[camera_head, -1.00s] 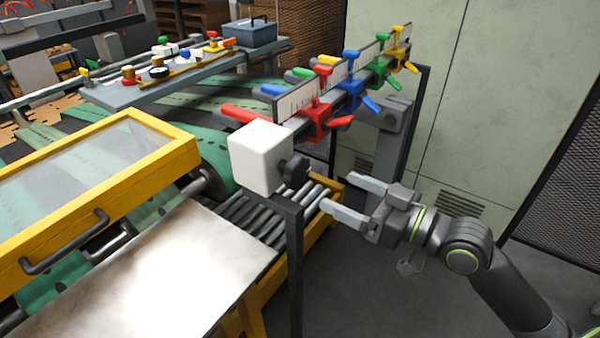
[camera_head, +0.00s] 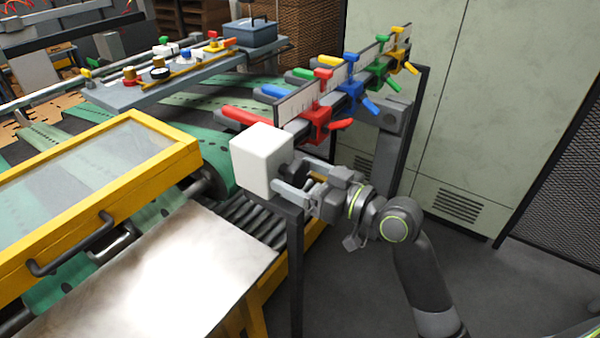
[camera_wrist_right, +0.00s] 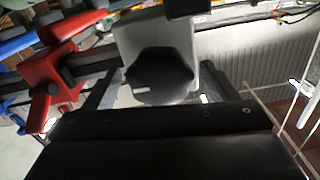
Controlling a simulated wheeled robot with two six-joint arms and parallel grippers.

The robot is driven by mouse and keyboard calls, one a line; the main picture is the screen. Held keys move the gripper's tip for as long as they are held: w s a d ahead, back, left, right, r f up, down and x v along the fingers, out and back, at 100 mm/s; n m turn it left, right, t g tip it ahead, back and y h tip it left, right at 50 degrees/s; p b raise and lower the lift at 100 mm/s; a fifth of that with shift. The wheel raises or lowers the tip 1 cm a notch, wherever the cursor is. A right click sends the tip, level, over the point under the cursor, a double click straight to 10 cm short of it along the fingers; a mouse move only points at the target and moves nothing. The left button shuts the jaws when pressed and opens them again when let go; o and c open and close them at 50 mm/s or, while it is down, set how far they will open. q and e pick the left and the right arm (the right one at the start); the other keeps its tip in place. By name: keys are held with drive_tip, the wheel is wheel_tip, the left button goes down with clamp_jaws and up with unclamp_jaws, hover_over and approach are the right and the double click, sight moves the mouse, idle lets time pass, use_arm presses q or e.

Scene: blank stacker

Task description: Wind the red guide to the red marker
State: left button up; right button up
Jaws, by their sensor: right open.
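The red guide (camera_head: 318,115) sits on the dark rail beside the white scale plate (camera_head: 292,106), with its red arm (camera_head: 244,116) reaching left. I cannot make out a red marker on the scale. The black knob (camera_head: 297,171) sticks out of the right side of the white box (camera_head: 261,158) at the rail's near end. My right gripper (camera_head: 292,175) is open, its fingers either side of the knob. In the right wrist view the knob (camera_wrist_right: 158,76) lies between the two fingers, with gaps visible, and the red guide (camera_wrist_right: 47,82) is at left. My left gripper is not in view.
Blue, green and yellow guides (camera_head: 350,88) stand farther along the rail. A dark post (camera_head: 295,270) supports the white box. A metal sheet (camera_head: 150,290) and a yellow-framed cover (camera_head: 95,185) lie to the left. The floor at right is clear.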

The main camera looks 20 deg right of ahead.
drive_tip(key=shift+w+a, duration=0.1)
drive_tip(key=c, duration=1)
drive_tip(key=m+p, duration=0.3)
drive_tip(key=m, duration=0.1)
drive_tip(key=shift+r+m, duration=0.1)
drive_tip(key=shift+m, duration=0.3)
drive_tip(key=shift+m+p, duration=1.45)
drive_tip(key=shift+m, duration=0.75)
drive_tip(key=o, duration=1)
